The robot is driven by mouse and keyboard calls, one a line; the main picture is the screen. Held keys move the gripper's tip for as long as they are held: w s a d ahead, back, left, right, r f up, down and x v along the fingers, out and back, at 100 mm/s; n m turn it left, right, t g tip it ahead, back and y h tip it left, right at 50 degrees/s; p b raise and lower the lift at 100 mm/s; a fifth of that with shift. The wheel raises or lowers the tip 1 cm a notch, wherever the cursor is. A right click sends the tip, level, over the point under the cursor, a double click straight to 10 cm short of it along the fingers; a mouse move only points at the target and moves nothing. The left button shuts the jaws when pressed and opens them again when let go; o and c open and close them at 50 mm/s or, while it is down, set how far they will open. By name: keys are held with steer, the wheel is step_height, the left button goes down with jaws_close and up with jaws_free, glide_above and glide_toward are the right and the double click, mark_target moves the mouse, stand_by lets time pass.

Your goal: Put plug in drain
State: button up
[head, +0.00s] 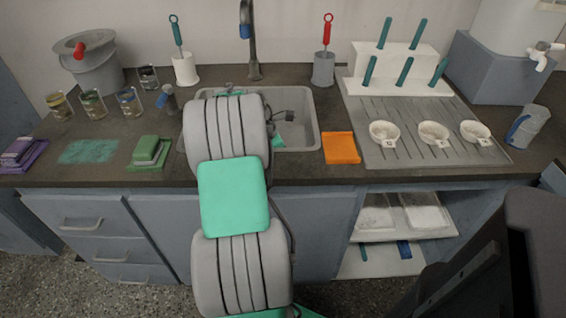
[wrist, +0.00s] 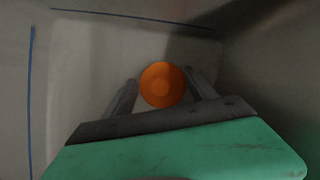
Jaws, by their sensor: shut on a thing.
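In the wrist view my gripper (wrist: 160,92) is shut on a round orange plug (wrist: 161,84), with one finger on each side of it. The plug is inside the sink, over its pale floor. I cannot tell whether it touches the floor. The drain is not visible; the plug or gripper may cover it. In the head view my arm reaches over the front edge into the grey sink (head: 312,130). It hides much of the sink, and the plug does not show there.
An orange cloth (head: 341,148) lies right of the sink, beside a ribbed drainboard (head: 430,150) with several white cups. A green sponge (head: 149,150) lies on the left counter. A tap (head: 252,45) stands behind the sink. Sink walls close in around my gripper.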

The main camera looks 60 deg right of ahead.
steer(key=shift+f, duration=0.25)
steer(key=o, duration=1.2)
steer(key=shift+o, duration=0.2)
steer(key=p+v, duration=0.3)
steer(key=v, duration=0.9)
steer(key=shift+r+p, duration=0.15)
steer(key=shift+p, duration=0.2)
